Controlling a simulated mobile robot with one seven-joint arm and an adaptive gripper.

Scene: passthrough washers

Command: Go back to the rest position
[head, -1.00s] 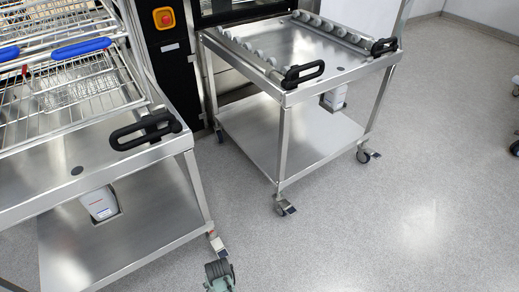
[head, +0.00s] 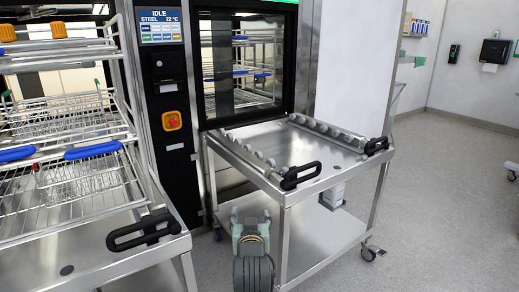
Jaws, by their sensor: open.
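My gripper (head: 251,217) shows at the bottom middle of the head view, with its grey-green fingers pointing up and apart. Nothing is between them. My dark wrist is below it. In the picture it overlaps the front left side of an empty steel trolley (head: 270,184). I cannot tell how far it is from the trolley's leg and shelf.
A loaded rack trolley (head: 100,252) with wire baskets and blue handles stands at left. The washer panel (head: 161,29) reads IDLE, with a red emergency button (head: 172,121) below. The washer's glass door (head: 245,75) appears closed. Open floor (head: 445,190) lies to the right.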

